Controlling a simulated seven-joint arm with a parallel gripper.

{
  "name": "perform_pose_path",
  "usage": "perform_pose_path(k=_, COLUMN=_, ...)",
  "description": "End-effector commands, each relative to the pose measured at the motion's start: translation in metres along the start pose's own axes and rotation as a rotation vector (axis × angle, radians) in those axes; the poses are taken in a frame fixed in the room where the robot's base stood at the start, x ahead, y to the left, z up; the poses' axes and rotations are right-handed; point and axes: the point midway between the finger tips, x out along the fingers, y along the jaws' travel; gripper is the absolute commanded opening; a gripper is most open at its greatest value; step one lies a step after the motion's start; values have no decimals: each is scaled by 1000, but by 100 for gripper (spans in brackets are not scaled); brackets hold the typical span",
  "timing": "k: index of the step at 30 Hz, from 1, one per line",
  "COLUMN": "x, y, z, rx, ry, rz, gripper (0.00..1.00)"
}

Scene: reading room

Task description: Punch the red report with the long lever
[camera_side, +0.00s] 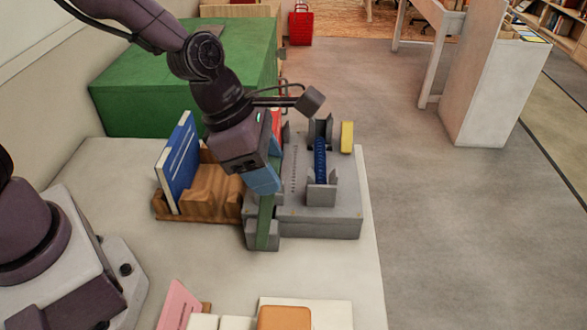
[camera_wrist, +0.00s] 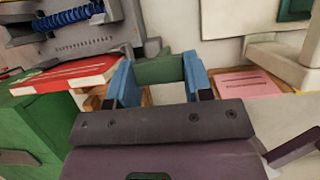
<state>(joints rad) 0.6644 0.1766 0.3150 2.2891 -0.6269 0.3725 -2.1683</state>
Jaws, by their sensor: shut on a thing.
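The grey punching machine (camera_side: 335,222) stands on the pale table, with a blue comb (camera_side: 320,160) across its top. The red report (camera_wrist: 80,74) lies against the machine in the wrist view, its printed cover partly visible. In the side view only a red sliver of it (camera_side: 276,122) shows behind my wrist. My gripper (camera_side: 264,186) is at the left side of the machine. Its blue fingers are shut on a green bar (camera_side: 265,226), which looks like the long lever. The bar also shows between the fingers in the wrist view (camera_wrist: 160,69). The punch slot is partly hidden.
A blue book (camera_side: 180,160) leans in a wooden rack (camera_side: 222,205) left of the machine. A green box (camera_side: 180,85) stands behind. A yellow block (camera_side: 347,137) sits at the machine's far right. A pink booklet (camera_side: 180,304) and an orange block (camera_side: 284,318) are at the front.

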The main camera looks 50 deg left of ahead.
Motion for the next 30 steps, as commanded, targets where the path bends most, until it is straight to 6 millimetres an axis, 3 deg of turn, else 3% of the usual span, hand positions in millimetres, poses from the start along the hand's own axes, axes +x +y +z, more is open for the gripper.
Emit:
perform_pose_path(k=3, x=-5, y=0, z=-17, rx=-2, ry=14, rz=-3, gripper=4)
perform_pose_path(k=10, x=-10, y=0, z=-31, rx=-1, ry=17, rz=-3, gripper=4)
perform_pose_path(k=26, x=-11, y=2, z=-36, rx=-3, ry=20, rz=-3, gripper=4)
perform_pose_path(k=27, x=-11, y=2, z=-36, rx=-3, ry=20, rz=-2, gripper=51)
perform_pose_path(k=30, x=-11, y=2, z=-35, rx=-2, ry=18, rz=-2, gripper=72)
